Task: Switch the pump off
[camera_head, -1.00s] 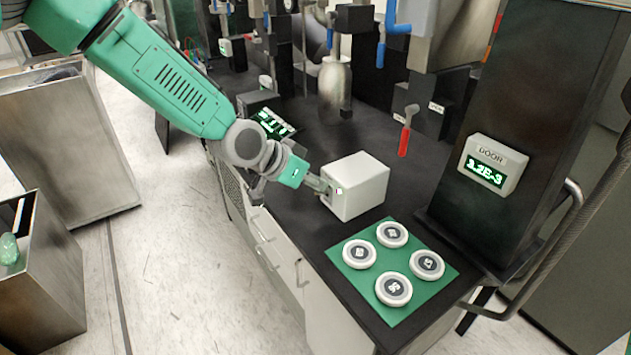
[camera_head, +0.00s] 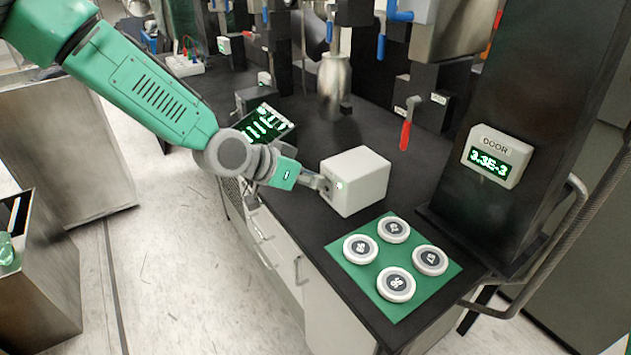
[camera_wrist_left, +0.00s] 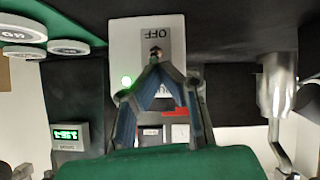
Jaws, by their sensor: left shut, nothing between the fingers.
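A white switch box (camera_head: 362,183) stands on the black bench top, with a lit green lamp on the face toward my left arm. In the left wrist view the box (camera_wrist_left: 122,40) appears upside down, with a grey plate marked OFF, a small toggle knob (camera_wrist_left: 155,51) and the green lamp (camera_wrist_left: 127,80). My left gripper (camera_head: 324,186) is shut and empty at that face. In the wrist view its fingertips (camera_wrist_left: 155,66) meet right by the knob; I cannot tell whether they touch it. The fingers hide the lower part of the plate. My right gripper is not in view.
A green mat (camera_head: 438,286) with several round white discs lies in front of the box. A DOOR readout (camera_head: 497,157) is on the black column at right. A red-handled tool (camera_head: 405,135) and a metal vessel (camera_head: 334,78) are behind. A tilted display (camera_head: 266,123) sits behind my wrist.

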